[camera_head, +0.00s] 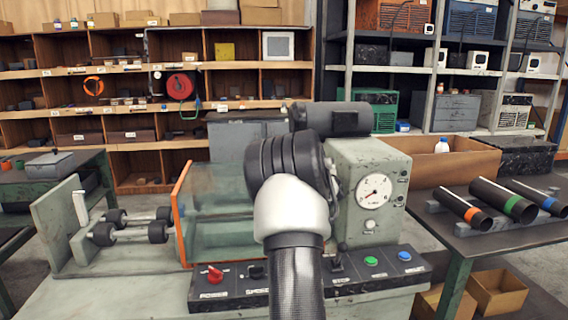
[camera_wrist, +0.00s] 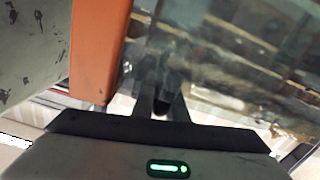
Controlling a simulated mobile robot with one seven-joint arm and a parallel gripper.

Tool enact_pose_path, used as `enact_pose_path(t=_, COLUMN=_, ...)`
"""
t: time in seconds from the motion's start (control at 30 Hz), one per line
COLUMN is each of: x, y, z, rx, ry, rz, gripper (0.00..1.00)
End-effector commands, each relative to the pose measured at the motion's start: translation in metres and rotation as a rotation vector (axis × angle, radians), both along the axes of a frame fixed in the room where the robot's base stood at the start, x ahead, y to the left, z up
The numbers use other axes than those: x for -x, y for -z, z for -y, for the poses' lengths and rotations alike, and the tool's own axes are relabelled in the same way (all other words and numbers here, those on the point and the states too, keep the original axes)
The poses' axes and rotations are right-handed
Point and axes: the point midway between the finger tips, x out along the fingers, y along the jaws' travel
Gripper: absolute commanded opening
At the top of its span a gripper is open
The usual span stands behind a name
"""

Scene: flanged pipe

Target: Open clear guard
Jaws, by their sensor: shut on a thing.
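The clear guard (camera_head: 222,215) is a see-through, greenish pane with an orange edge on its left side. It stands over the bench machine in the head view, and my arm covers its right part. In the wrist view the clear pane (camera_wrist: 215,50) fills the right side, with the orange edge (camera_wrist: 98,50) left of centre. My gripper (camera_wrist: 163,103) is shut at the pane, on what looks like a small dark handle of the guard. The grip itself is partly blurred, and the gripper is hidden behind my arm in the head view.
Left of the guard are black rollers (camera_head: 130,229) and a grey end plate (camera_head: 58,222). Right is a gauge housing (camera_head: 372,185). A control panel (camera_head: 310,280) with a red knob runs along the front. A table with pipes (camera_head: 505,200) stands at the right.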

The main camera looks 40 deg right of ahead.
Motion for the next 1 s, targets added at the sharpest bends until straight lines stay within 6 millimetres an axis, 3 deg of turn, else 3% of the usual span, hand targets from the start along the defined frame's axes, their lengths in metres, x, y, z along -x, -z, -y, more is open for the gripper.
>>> enact_pose_path(t=0.2, x=0.01, y=0.001, z=0.015, rx=0.001, ry=-0.002, rz=-0.004, gripper=0.0)
enact_pose_path(t=0.6, x=0.011, y=0.001, z=0.017, rx=0.002, ry=-0.003, rz=-0.002, gripper=0.0)
enact_pose_path(t=0.63, x=0.011, y=0.001, z=0.016, rx=0.002, ry=-0.004, rz=-0.002, gripper=0.16)
enact_pose_path(t=0.7, x=0.01, y=0.001, z=0.016, rx=0.002, ry=-0.003, rz=-0.002, gripper=0.28)
enact_pose_path(t=1.0, x=0.011, y=0.0, z=0.017, rx=0.001, ry=-0.002, rz=-0.001, gripper=0.3)
